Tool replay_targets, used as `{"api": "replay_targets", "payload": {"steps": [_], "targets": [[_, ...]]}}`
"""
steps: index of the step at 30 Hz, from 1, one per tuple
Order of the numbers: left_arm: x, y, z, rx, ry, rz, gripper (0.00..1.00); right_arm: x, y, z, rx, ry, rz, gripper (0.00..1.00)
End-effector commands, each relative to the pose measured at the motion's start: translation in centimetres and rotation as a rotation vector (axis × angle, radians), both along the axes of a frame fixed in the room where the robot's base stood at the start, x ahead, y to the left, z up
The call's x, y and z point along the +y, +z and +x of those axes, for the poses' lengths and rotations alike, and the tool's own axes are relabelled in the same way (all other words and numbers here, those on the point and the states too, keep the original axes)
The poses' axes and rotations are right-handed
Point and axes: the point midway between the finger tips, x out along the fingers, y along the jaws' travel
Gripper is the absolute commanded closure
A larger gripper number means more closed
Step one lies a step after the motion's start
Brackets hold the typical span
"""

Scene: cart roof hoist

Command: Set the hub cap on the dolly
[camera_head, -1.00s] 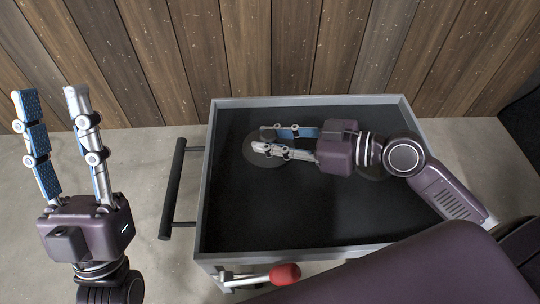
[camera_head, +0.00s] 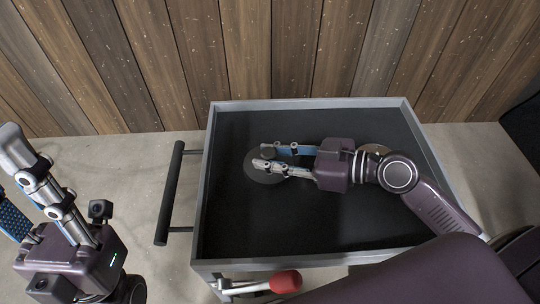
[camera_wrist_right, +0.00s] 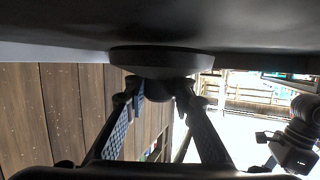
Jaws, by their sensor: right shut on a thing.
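The dolly (camera_head: 212,200) is a cart with a grey rim and a black top. The hub cap (camera_head: 262,177) is a dark grey disc over the left part of that top. My right gripper (camera_head: 265,157) is shut on its knob. In the right wrist view the hub cap (camera_wrist_right: 160,62) shows with its knob between the fingertips, close against the dark surface; I cannot tell whether it touches. My left gripper (camera_head: 12,185) is off to the left of the dolly, fingers apart and empty, one finger cut by the picture's edge.
A black handle bar (camera_head: 170,195) sticks out from the dolly's left side. A red-knobbed lever (camera_head: 285,282) is at its front. A tan round thing (camera_head: 375,149) shows partly behind my right wrist. A plank wall (camera_head: 290,50) stands behind. The front of the top is bare.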

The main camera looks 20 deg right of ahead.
Motion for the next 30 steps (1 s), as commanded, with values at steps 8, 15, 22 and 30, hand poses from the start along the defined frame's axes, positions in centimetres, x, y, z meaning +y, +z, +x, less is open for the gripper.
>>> {"api": "replay_targets", "payload": {"steps": [8, 15, 22, 30], "targets": [[0.0, -1.0, 0.0, 0.001, 0.000, 0.000, 0.64, 0.0, -1.0, 0.0, 0.000, 0.000, 0.000, 1.00], [0.0, -1.1, 0.0, 0.002, 0.000, 0.001, 0.64, 0.0, -1.2, 0.0, 0.002, 0.000, 0.001, 0.69], [0.0, -1.1, 0.1, 0.003, 0.000, 0.001, 0.64, 0.0, -1.3, -0.1, 0.005, 0.001, 0.001, 0.59], [0.0, -0.4, 0.1, 0.003, 0.000, 0.001, 0.64, 0.1, -0.6, -0.1, 0.007, 0.001, 0.001, 0.59]]}}
